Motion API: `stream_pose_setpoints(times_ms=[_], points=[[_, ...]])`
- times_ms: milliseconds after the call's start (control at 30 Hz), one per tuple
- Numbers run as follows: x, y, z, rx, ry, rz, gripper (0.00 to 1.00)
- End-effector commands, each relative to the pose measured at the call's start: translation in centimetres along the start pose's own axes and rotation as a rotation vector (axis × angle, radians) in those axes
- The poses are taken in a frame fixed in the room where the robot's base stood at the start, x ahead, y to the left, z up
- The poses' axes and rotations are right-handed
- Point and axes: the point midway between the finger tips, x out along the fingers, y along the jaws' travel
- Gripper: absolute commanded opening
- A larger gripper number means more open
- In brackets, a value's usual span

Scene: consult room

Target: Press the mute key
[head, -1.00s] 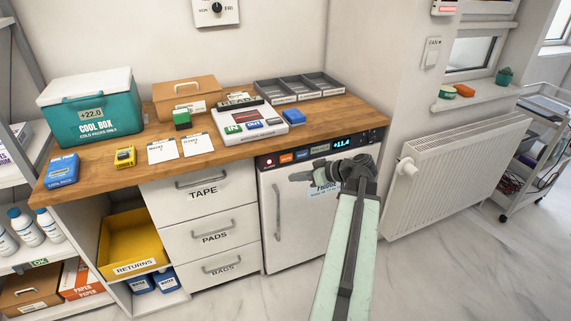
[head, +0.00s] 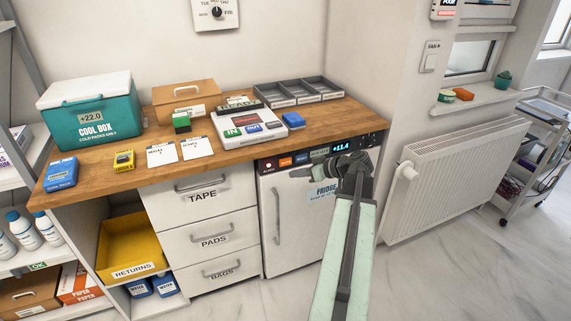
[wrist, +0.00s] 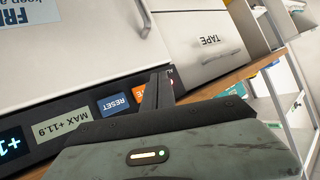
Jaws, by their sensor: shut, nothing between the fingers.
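The fridge's control strip runs under the counter edge in the head view. It carries a red lamp (head: 269,165), an orange key (head: 286,161), a blue RESET key (head: 302,157) and a lit display (head: 342,146). In the wrist view the strip is upside down. There the orange key (wrist: 139,92), with only "TE" readable, sits beside the blue RESET key (wrist: 113,103). My gripper (wrist: 158,84) is shut and empty, its fingers partly covering the orange key.
The wooden counter (head: 220,150) above holds a cool box (head: 92,112), a white key board (head: 262,138) and grey trays (head: 300,88). The fridge door handle (head: 277,216) juts out below. A radiator (head: 450,180) stands to the right. The floor in front is clear.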

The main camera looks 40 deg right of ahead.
Motion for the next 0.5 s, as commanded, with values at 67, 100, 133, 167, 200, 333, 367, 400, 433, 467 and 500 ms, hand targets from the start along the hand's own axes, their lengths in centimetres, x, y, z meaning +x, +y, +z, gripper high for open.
stream_pose_setpoints(times_ms=[67, 100, 133, 167, 200, 333, 367, 400, 433, 467, 500], points=[[1.0, 0.8, -0.7, 0.000, 0.000, -0.002, 0.00], [1.4, 1.1, -1.0, 0.000, -0.001, -0.002, 0.00], [1.7, 1.3, -1.2, 0.000, -0.001, -0.002, 0.00], [1.9, 1.5, -1.4, 0.000, 0.000, -0.002, 0.00], [2.2, 1.7, -1.6, 0.000, 0.000, -0.001, 0.00], [2.8, 2.1, -2.0, 0.000, 0.000, 0.000, 0.00], [2.8, 2.1, -2.1, 0.000, 0.000, 0.000, 0.00], [2.9, 2.1, -2.1, 0.000, 0.000, 0.000, 0.00], [2.9, 2.1, -2.1, 0.001, 0.000, 0.000, 0.00], [2.8, 2.1, -2.1, 0.001, 0.000, 0.000, 0.00], [2.8, 2.1, -2.0, 0.001, 0.000, 0.000, 0.00]])
